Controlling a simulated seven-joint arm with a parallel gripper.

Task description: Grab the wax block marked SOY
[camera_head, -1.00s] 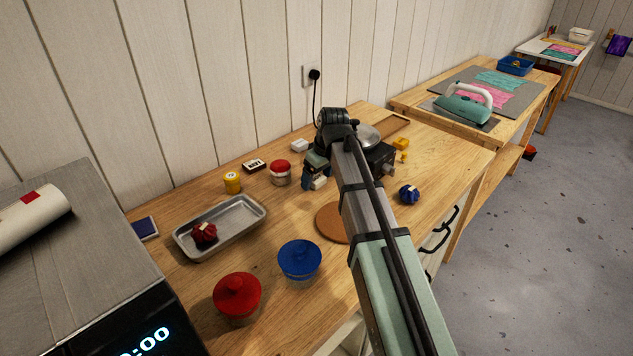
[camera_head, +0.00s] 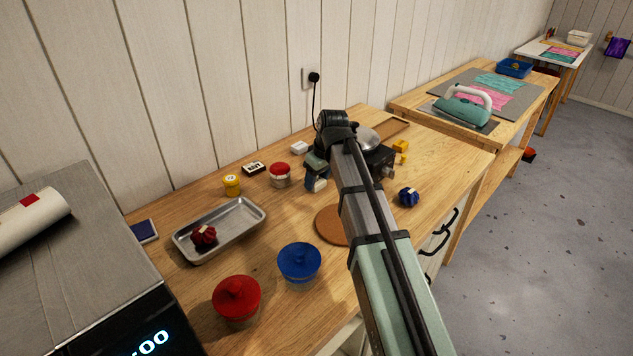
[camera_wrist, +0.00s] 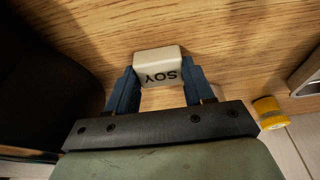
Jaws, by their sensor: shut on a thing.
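The wax block marked SOY (camera_wrist: 158,66) is a small off-white block with dark letters, which read upside down in the wrist view. My gripper (camera_wrist: 160,76) is shut on it, with one blue finger on each side. In the head view, my gripper (camera_head: 317,175) is over the wooden bench, right of the red-lidded jar, with the pale block (camera_head: 316,185) low between its fingers. Whether the block touches the bench or hangs just above it, I cannot tell. My arm hides part of the bench behind it.
A red-lidded jar (camera_head: 280,175), a black-and-white labelled block (camera_head: 254,168) and a white block (camera_head: 299,147) stand close by. A cork disc (camera_head: 331,226) lies in front. A dark appliance (camera_head: 378,162) stands right behind my arm. A metal tray (camera_head: 243,232) lies left.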

